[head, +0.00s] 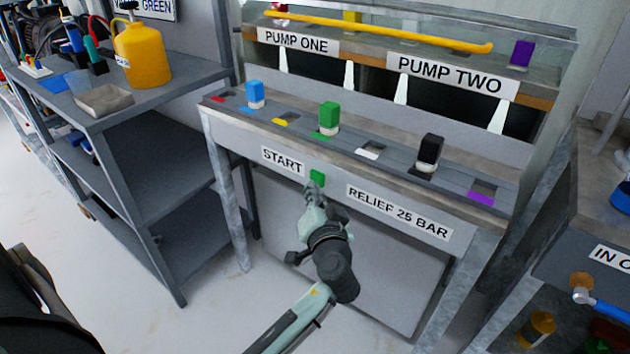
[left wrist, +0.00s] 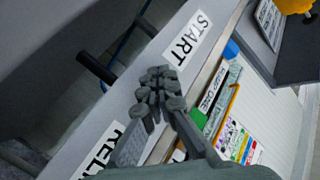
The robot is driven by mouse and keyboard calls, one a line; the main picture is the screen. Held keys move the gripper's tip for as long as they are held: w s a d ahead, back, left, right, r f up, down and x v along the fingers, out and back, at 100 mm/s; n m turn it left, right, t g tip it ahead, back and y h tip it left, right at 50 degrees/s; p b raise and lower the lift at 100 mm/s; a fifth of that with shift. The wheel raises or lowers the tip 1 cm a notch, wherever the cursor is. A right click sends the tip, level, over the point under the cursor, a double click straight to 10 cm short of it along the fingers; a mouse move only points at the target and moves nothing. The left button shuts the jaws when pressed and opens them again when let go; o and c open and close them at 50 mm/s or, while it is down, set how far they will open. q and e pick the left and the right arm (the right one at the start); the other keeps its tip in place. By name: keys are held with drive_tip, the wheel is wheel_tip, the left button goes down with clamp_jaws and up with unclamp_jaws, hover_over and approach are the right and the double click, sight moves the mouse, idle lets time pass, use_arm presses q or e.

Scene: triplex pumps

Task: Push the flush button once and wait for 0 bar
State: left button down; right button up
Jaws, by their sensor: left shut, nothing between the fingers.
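A green button (head: 317,177) sits on the front panel of the pump bench, between the START label (head: 282,161) and the RELIEF 25 BAR label (head: 398,212). My left gripper (head: 314,192) is shut and empty, with its fingertips just below the button in the head view. I cannot tell whether they touch it. In the left wrist view the closed fingertips (left wrist: 158,78) lie over the panel beside the START label (left wrist: 187,38), and the button is hidden. No label reading flush and no pressure reading can be made out. My right gripper is not in view.
The bench top carries a blue block (head: 255,93), a green block (head: 329,117) and a black block (head: 429,152) by coloured slots. PUMP ONE (head: 299,42) and PUMP TWO (head: 450,75) signs stand behind. A grey shelf (head: 150,107) stands left, another bench right.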

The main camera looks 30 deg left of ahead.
use_arm(q)
drive_tip(key=shift+s, duration=0.2)
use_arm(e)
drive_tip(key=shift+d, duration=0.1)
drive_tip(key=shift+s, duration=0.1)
use_arm(q)
drive_tip(key=s, duration=0.6)
drive_tip(key=shift+a, duration=0.25)
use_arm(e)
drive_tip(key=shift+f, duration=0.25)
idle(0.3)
use_arm(q)
drive_tip(key=s+d+f+g+h, duration=0.1)
drive_tip(key=s+f+g+h, duration=0.2)
drive_tip(key=s+f, duration=0.2)
drive_tip(key=s+d+f+m+g+h, duration=0.1)
drive_tip(key=s+f+g+h, duration=0.2)
drive_tip(key=f, duration=0.9)
drive_tip(key=s+d+f+m+g+h, duration=0.1)
drive_tip(key=s+f+g+h, duration=0.2)
drive_tip(key=s+f, duration=0.5)
drive_tip(key=shift+d+f+p, duration=0.2)
drive_tip(key=shift+d+p, duration=0.1)
drive_tip(key=shift+p, duration=0.15)
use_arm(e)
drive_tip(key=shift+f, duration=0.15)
